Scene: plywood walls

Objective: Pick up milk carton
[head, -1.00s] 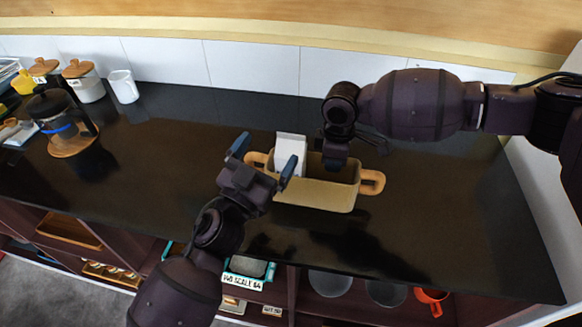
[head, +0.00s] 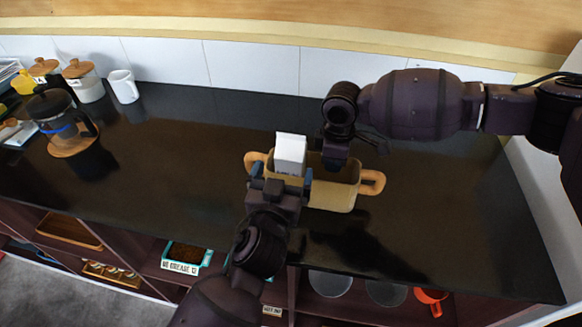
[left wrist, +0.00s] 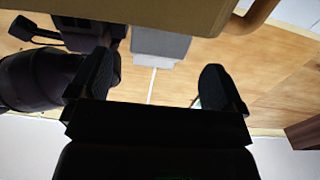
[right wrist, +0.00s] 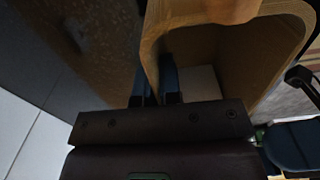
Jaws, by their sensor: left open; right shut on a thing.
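The white milk carton (head: 291,150) stands upright in a tan basket (head: 332,196) with wooden loop handles, its top above the rim. My left gripper (head: 282,176) is open and empty at the basket's near side, its fingers spread to left and right of the carton's line. In the left wrist view the carton (left wrist: 160,43) shows grey beyond the gap between the fingers, apart from them. My right gripper (head: 335,160) is shut on the basket's wall; the right wrist view shows the fingers (right wrist: 156,82) pinching it. The carton's lower part is hidden.
The dark counter (head: 180,160) is clear around the basket. A white mug (head: 123,87), lidded jars (head: 84,82) and a coffee press (head: 62,118) stand at the far left. Open shelves with labelled boxes (head: 186,257) lie below the front edge.

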